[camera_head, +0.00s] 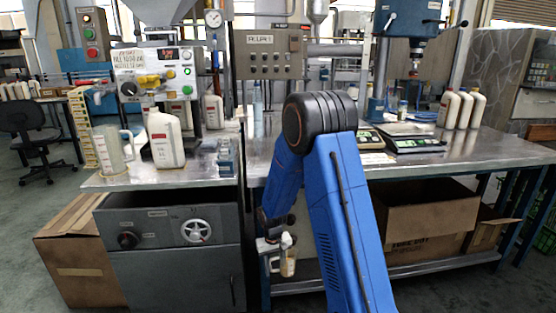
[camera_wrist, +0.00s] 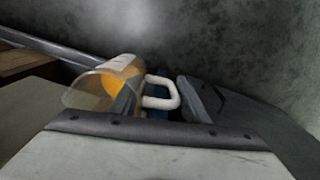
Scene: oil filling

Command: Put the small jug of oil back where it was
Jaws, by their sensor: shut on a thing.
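The small jug of oil (camera_wrist: 92,92) is see-through, with amber oil inside and a pale handle (camera_wrist: 162,92). My gripper (camera_wrist: 160,100) is shut on the jug in the wrist view. The handle shows between its fingers, but the exact contact is hard to see. In the head view my gripper (camera_head: 268,246) hangs low, in front of the bench and below its top. The small jug (camera_head: 288,264) is there too, held clear of the floor and partly hidden by the gripper.
A larger clear jug (camera_head: 111,150) and a white bottle (camera_head: 165,140) stand on the left cabinet top. Scales (camera_head: 415,144) and several white bottles (camera_head: 462,108) stand on the right bench. Cardboard boxes (camera_head: 425,212) sit on its lower shelf. The bench top (camera_head: 500,150) has bare room.

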